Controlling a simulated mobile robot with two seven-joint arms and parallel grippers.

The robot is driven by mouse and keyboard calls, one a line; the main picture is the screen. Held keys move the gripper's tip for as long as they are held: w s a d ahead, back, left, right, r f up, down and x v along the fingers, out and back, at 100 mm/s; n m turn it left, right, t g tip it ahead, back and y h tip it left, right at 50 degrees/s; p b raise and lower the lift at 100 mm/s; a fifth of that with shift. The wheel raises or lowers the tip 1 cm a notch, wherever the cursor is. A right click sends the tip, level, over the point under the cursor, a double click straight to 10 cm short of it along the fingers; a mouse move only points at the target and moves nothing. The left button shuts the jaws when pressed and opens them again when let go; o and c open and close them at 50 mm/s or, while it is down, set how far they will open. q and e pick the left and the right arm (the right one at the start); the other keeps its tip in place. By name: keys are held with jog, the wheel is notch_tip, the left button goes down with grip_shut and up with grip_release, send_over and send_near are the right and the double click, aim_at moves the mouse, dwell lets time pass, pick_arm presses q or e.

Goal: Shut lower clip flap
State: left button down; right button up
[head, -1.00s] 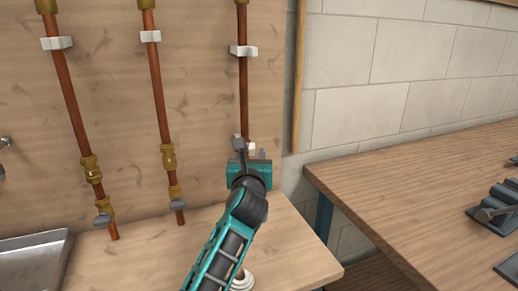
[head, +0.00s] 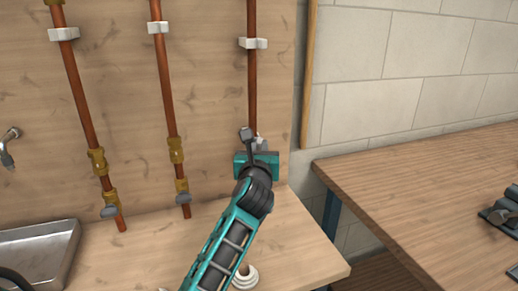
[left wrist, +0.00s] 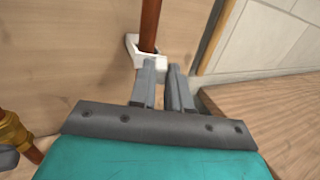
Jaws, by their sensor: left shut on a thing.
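The right-hand copper pipe (head: 252,80) runs down the wooden board and also shows in the left wrist view (left wrist: 150,22). The white lower clip (left wrist: 147,52) sits around or against this pipe, at the tips of my left gripper (left wrist: 163,66). In the head view my left gripper (head: 254,138) covers most of that clip. Its two grey fingers are close together with a narrow gap, shut on part of the clip. The flap's exact angle is hidden by the fingers. My right gripper is not in view.
A white upper clip (head: 253,43) holds the same pipe higher up. Two more copper pipes with brass fittings stand to the left. A metal sink (head: 40,250) is at lower left. A wooden bench (head: 420,190) stands at right, and a white ring (head: 245,277) lies below my arm.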

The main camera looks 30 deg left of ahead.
pick_arm(q)
jog(key=n+g+y+b, duration=0.1)
jog(key=y+b, duration=0.1)
jog(key=w+n+g+y+b, duration=0.1)
jog(key=n+g+y+b, duration=0.1)
jog(key=w+n+g+y+b, duration=0.1)
jog(key=b, duration=0.2)
jog(key=shift+d+n+g+y, duration=0.25)
jog(key=shift+n+g+y, duration=0.05)
jog(key=shift+n+y, duration=0.1)
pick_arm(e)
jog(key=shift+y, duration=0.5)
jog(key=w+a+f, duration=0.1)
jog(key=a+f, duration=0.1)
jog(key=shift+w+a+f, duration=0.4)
pick_arm(q)
jog(key=c, duration=1.1)
grip_release()
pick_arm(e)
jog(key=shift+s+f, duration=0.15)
pick_arm(q)
jog(key=shift+d, duration=0.1)
